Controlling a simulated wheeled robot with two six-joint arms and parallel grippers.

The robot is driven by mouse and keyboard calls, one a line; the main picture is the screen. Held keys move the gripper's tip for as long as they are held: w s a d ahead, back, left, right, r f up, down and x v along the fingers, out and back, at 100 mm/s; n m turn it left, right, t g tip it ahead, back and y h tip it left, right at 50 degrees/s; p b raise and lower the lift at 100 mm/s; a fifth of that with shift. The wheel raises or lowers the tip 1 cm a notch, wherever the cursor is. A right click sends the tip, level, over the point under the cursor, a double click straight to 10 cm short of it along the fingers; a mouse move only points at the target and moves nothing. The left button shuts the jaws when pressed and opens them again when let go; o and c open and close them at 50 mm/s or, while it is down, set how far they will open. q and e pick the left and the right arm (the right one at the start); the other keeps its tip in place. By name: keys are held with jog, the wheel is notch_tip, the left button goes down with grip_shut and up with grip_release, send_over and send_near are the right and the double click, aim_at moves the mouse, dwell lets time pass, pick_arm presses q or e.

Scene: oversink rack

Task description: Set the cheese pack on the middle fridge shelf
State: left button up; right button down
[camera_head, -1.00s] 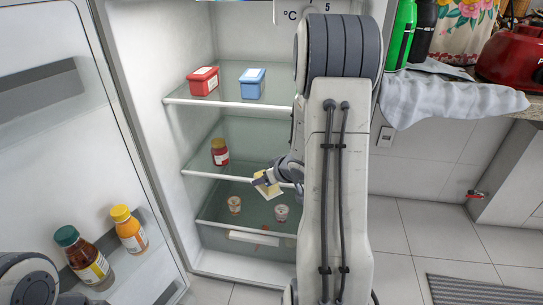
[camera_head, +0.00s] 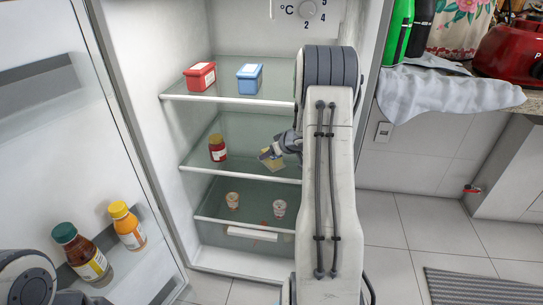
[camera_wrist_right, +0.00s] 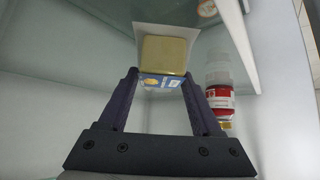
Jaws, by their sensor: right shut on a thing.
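The cheese pack (camera_head: 271,161) is a small pale yellow block, partly hidden by my right gripper (camera_head: 277,152) in the head view. My right gripper is shut on it. In the right wrist view the pack (camera_wrist_right: 165,54) sits between the fingertips of the gripper (camera_wrist_right: 163,78). In the head view the pack appears over the middle fridge shelf (camera_head: 235,171), behind its front edge and right of a red jar. Whether it touches the shelf I cannot tell. My left gripper is not in view; only part of my left arm shows at the lower left.
The red jar (camera_head: 218,148) stands on the middle shelf and shows close by in the wrist view (camera_wrist_right: 219,98). A red tub (camera_head: 201,76) and blue tub (camera_head: 250,79) are on the shelf above. Two small cups (camera_head: 233,201) are below. The open door (camera_head: 60,130) holds bottles.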

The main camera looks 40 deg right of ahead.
jog(key=shift+c, duration=0.3)
grip_release()
jog(key=shift+s+r, duration=0.15)
jog(key=shift+r, duration=0.2)
jog(key=p+v, duration=0.3)
jog(key=v, duration=0.3)
jog(key=shift+s+r, duration=0.1)
jog(key=shift+r, duration=0.05)
jog(key=shift+s+a+r+p, duration=0.1)
jog(key=shift+s+r+p, duration=0.05)
jog(key=shift+s+p, duration=0.2)
jog(key=shift+w, duration=0.1)
